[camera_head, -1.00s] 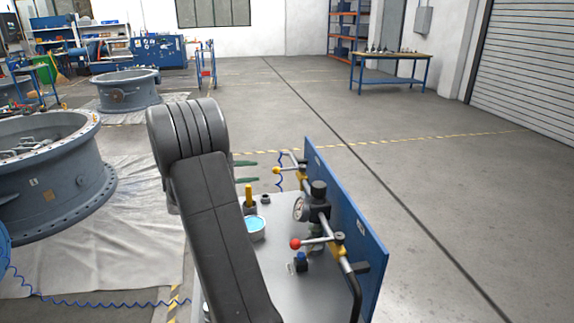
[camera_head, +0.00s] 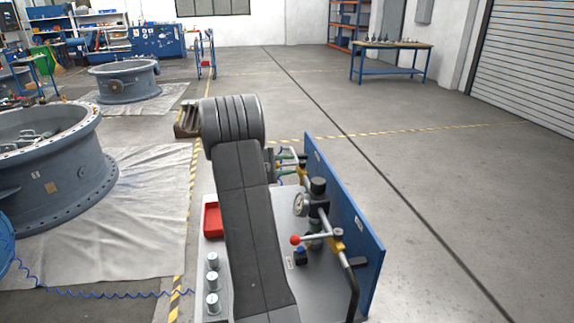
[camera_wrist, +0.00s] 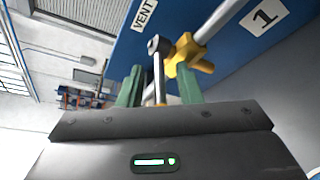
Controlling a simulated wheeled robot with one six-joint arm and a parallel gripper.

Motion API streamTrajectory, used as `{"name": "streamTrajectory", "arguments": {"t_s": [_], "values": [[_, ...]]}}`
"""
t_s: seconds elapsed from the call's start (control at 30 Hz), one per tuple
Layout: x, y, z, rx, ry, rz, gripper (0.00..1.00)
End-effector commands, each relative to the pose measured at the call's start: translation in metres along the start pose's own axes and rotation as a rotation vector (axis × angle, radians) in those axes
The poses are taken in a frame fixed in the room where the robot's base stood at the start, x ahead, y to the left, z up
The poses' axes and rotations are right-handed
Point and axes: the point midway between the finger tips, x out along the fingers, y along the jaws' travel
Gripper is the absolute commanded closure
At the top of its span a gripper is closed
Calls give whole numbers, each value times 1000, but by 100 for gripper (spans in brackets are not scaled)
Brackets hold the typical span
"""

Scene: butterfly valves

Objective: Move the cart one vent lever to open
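The cart (camera_head: 278,225) has a blue upright panel (camera_head: 345,205). In the wrist view, the panel carries a VENT label (camera_wrist: 143,14) and a number 1 plate (camera_wrist: 264,17). The vent valve is a yellow body (camera_wrist: 187,56) on a pale pipe. Its metal lever (camera_wrist: 159,76) runs from a dark hub toward my palm. My gripper (camera_wrist: 160,76) has green fingers standing apart on either side of the lever, with gaps visible. The lever's knob end is largely hidden by my gripper body. In the head view, my arm partly hides this valve.
A second lever with a red knob (camera_head: 295,240) and a gauge (camera_head: 300,204) stand nearer on the cart. A red tray (camera_head: 212,220) and several metal cylinders (camera_head: 212,281) are at the cart's left. A large grey valve ring (camera_head: 60,180) lies left. Floor right is clear.

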Motion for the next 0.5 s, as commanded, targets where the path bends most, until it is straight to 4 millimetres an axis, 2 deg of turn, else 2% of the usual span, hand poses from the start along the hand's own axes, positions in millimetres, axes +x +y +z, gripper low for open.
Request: {"name": "streamTrajectory", "arguments": {"t_s": [0.1, 0.27, 0.5], "values": [[0, 0, 0, 0, 0, 0, 68], [0, 0, 0, 0, 0, 0, 100], [0, 0, 0, 1, -5, -3, 100]]}}
